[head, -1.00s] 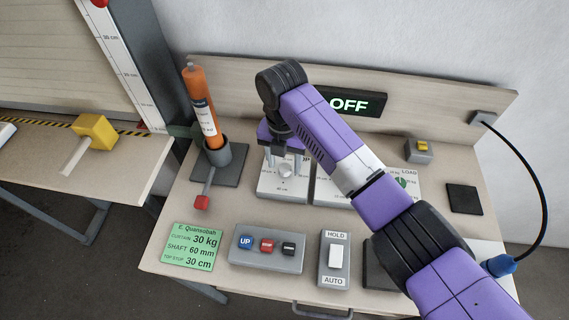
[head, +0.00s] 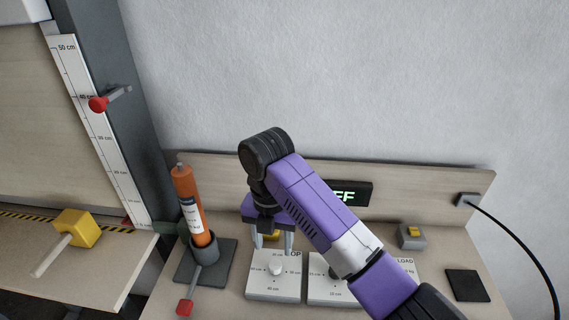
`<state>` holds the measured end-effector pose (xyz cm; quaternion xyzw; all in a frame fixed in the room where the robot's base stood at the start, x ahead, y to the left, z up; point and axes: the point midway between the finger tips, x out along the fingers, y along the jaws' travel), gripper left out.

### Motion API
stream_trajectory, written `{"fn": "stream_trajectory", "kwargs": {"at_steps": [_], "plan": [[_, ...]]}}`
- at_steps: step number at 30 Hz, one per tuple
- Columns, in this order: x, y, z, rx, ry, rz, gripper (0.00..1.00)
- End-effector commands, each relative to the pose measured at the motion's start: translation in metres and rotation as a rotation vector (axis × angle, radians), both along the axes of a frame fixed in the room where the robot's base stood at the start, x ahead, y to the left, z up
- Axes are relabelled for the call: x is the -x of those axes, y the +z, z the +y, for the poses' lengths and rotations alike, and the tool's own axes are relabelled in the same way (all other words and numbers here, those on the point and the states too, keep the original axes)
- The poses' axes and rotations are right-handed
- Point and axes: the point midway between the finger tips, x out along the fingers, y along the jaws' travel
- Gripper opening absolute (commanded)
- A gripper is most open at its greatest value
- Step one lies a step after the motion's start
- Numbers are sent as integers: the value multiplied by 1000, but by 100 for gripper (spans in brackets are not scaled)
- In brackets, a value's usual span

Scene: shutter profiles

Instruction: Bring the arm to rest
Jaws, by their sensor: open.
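My gripper (head: 272,243) hangs from my purple arm, fingers pointing down, above the left white dial panel (head: 272,290) on the bench. Its two grey fingers are apart with nothing held between them. A grey knob (head: 277,268) on that panel shows just below the fingers. The right dial panel (head: 322,291) is partly hidden by my arm.
An orange cylinder (head: 190,205) stands in a grey holder left of my gripper. A display (head: 350,193), partly covered by my arm, is on the backboard. A scale (head: 100,130) stands at left.

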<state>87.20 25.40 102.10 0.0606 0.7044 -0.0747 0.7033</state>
Motion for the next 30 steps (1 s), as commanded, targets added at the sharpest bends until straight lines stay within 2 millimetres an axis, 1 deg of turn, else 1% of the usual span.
{"fn": "stream_trajectory", "kwargs": {"at_steps": [4,7,8,10,12,15,17,18,21,24,26,28,30], "plan": [[-1,0,1,-6,-46,-6,52],[-14,0,12,-53,-153,-57,52],[-20,2,17,-77,-193,-83,52],[-36,13,33,-153,-290,-156,52],[-53,29,51,-255,-387,-231,52],[-65,38,75,-415,-525,-290,52],[-69,41,88,-519,-611,-307,52],[-69,42,96,-592,-670,-312,52],[-68,43,110,-775,-822,-302,52],[-61,44,115,-958,-976,-268,52],[-55,43,114,-1067,-1073,-237,52],[-47,43,108,-1190,-1183,-197,52],[-37,43,98,-1306,-1287,-155,52]]}}
